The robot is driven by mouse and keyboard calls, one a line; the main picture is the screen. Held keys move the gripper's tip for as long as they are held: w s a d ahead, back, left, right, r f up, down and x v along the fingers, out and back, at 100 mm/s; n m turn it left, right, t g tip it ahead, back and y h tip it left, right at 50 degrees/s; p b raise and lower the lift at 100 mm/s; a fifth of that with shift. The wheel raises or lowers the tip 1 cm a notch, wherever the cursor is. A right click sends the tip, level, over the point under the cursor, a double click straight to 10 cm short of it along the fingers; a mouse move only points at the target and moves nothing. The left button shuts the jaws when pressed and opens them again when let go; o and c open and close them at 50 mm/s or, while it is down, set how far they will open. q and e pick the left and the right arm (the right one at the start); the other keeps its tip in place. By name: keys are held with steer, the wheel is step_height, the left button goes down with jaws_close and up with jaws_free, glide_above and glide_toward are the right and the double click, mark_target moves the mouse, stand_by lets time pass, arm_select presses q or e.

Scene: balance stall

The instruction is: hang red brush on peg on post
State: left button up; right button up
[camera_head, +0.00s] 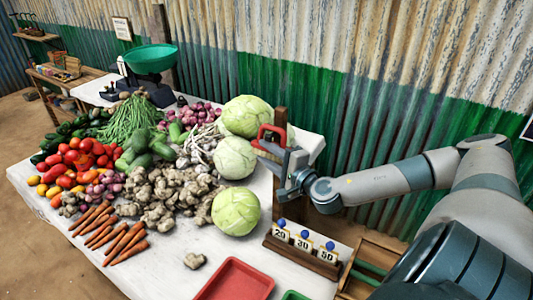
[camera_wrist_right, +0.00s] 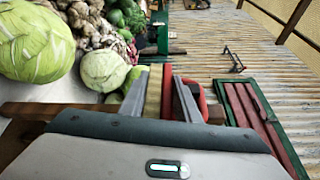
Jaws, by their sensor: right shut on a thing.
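The red brush (camera_head: 267,131) is at the tip of my right gripper (camera_head: 268,156), beside the upper part of the brown wooden post (camera_head: 281,122). In the wrist view, my right gripper (camera_wrist_right: 163,98) is shut on the red brush (camera_wrist_right: 167,90), with a red part and a tan part between the fingers. The post seems to run in from the left in that view (camera_wrist_right: 45,109). I cannot make out the peg, nor whether the brush touches it. My left gripper is not in view.
A white table (camera_head: 160,262) holds piled vegetables, with cabbages (camera_head: 236,211) just left of the post. A rack of number cards (camera_head: 303,246) and a red tray (camera_head: 236,281) stand at the front. A green corrugated wall (camera_head: 380,125) rises behind. A white object (camera_head: 306,143) is by the post.

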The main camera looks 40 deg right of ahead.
stand_by(0.3)
steer(key=o, duration=1.3)
steer(key=shift+r, duration=0.1)
steer(key=shift+s+b, duration=0.4)
steer(key=shift+s, duration=0.2)
steer(key=s, duration=0.5)
steer(key=s+a, duration=0.1)
steer(key=s, duration=0.4)
steer(key=s+r, duration=0.1)
steer(key=s, duration=0.5)
steer(key=shift+a+b, duration=0.3)
steer(key=shift+a, duration=0.1)
steer(key=shift+s, duration=0.1)
